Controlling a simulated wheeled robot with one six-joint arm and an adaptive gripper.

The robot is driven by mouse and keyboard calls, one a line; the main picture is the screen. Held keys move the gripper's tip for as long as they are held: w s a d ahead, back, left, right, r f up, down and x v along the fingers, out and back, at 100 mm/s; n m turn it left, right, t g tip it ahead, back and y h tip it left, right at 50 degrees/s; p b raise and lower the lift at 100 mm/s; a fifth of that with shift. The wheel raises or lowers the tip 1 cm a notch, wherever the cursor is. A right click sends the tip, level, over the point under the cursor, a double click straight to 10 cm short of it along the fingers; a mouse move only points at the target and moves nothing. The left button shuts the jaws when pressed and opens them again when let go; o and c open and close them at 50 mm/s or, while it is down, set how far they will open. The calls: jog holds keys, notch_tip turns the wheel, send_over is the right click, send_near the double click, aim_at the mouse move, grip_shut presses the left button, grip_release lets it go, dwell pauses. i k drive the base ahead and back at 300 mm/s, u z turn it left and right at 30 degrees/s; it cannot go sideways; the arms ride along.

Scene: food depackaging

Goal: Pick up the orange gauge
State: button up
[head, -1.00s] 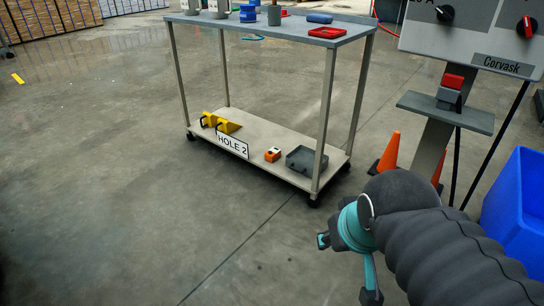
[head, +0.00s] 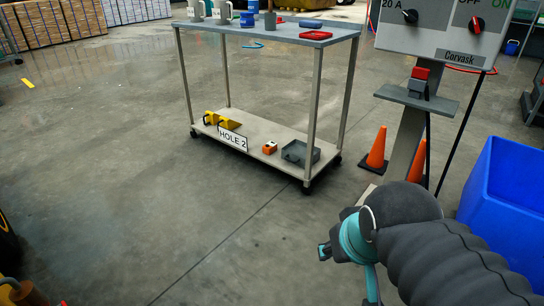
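The orange gauge is probably the small orange block with a white face (head: 269,148). It sits on the lower shelf of a grey metal cart (head: 262,158), between the "HOLE 2" sign and a dark grey tray. My gripper (head: 348,277), with teal fingers, is in the lower right of the head view. It is well in front of the cart and apart from the gauge. Its fingers are spread and nothing shows between them. One finger is partly cut off by the bottom edge of the picture.
The "HOLE 2" sign (head: 232,140), yellow pieces (head: 220,121) and the grey tray (head: 300,153) share the lower shelf. A cart leg (head: 313,120) stands near the tray. Orange cones (head: 377,149), a control stand (head: 418,100) and a blue bin (head: 508,195) are right. Floor in front is clear.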

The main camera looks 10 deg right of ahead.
aim_at(273, 147)
jog(key=z, duration=0.6)
jog(key=i, duration=2.05)
jog(key=u, duration=1.35)
jog(key=i, duration=0.7)
jog(key=u, duration=0.6)
